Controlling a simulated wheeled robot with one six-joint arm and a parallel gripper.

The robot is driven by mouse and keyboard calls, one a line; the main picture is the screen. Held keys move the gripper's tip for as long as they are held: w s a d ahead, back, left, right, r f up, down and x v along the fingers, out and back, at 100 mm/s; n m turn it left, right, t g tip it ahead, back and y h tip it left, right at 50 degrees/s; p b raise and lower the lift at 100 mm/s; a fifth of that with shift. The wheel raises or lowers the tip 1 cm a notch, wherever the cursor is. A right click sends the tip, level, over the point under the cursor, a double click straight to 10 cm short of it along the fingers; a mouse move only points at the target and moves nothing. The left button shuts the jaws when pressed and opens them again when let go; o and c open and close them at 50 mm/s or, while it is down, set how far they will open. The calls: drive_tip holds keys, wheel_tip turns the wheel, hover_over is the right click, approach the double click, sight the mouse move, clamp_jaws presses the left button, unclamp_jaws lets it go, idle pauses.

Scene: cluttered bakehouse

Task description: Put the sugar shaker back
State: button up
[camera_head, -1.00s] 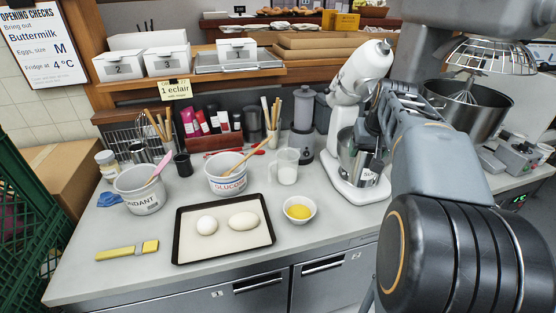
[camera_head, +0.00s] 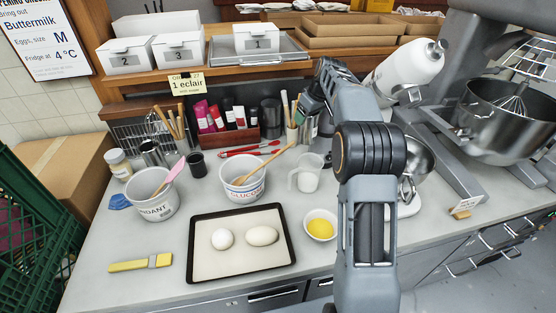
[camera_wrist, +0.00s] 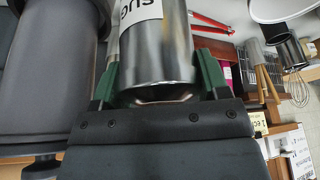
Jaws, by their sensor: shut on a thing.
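The sugar shaker is a shiny metal cylinder with a white label reading "SUG", filling the upper middle of the wrist view (camera_wrist: 155,50). My gripper (camera_wrist: 157,85) is shut on it, with a green finger on each side. In the head view my gripper (camera_head: 314,98) is at the back of the counter, right of the wooden-handled tools, and my arm covers much of that area. A bit of metal below it (camera_head: 308,129) looks like the shaker. Whether its base touches anything is hidden.
A measuring jug (camera_head: 307,174), glucose tub (camera_head: 243,176), yolk bowl (camera_head: 320,224) and egg tray (camera_head: 243,276) are in front. The white mixer (camera_head: 408,70) is at right.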

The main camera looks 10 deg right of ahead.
drive_tip(key=w+a+f+n+y+p, duration=0.1)
drive_tip(key=w+a+f+n, duration=0.35)
drive_tip(key=a, duration=0.35)
wheel_tip(320, 180, down, 10)
drive_tip(key=w+a+p, duration=0.1)
drive_tip(key=shift+f+g+y+p, duration=0.15)
drive_tip(key=shift+g+y+p, duration=0.15)
drive_tip(key=shift+g+p, duration=0.1)
drive_tip(key=shift+w+f, duration=0.1)
drive_tip(key=shift+f, duration=0.15)
drive_tip(key=o, duration=1)
drive_tip(key=shift+o, duration=0.2)
